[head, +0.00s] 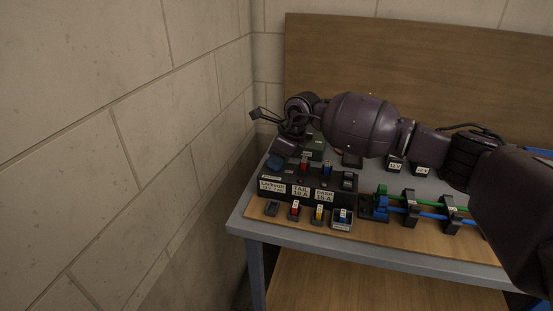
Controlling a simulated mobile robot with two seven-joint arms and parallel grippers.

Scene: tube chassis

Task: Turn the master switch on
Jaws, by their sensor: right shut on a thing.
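A black fuse block (300,188) with white labels sits at the left end of the bench, holding red and blue fuses. A dark blue knob-like part (275,162) stands at the block's back left corner, where the master switch seems to be. My right arm reaches in from the right, across the back of the bench. My right gripper (280,152) points down at this blue part and is shut on it. The fingers and wrist hide much of the part, so its turned position cannot be read. My left gripper is out of view.
Colored fuses in small holders line the board's front edge, including a yellow one (319,214). Green and blue tubes (430,212) run right through black clips. A stone wall (180,130) stands close on the left, and a wooden panel (420,60) behind.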

